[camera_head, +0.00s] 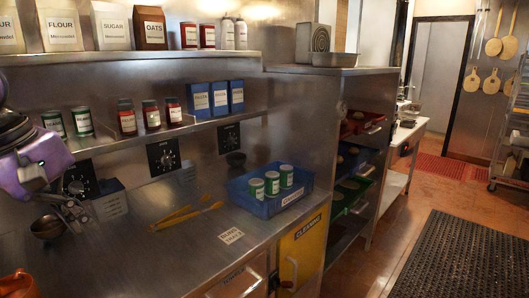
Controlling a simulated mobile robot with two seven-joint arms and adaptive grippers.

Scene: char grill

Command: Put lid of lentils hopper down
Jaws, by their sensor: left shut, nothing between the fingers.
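No hopper or lid that I can read as lentils is in view. My right gripper is not in view.
The counter (165,255) holds yellow tongs (187,215) and a blue crate (258,205) with green-labelled cans. The middle shelf (190,128) carries small jars and blue boxes. An orange object (18,284) is at the lower left.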

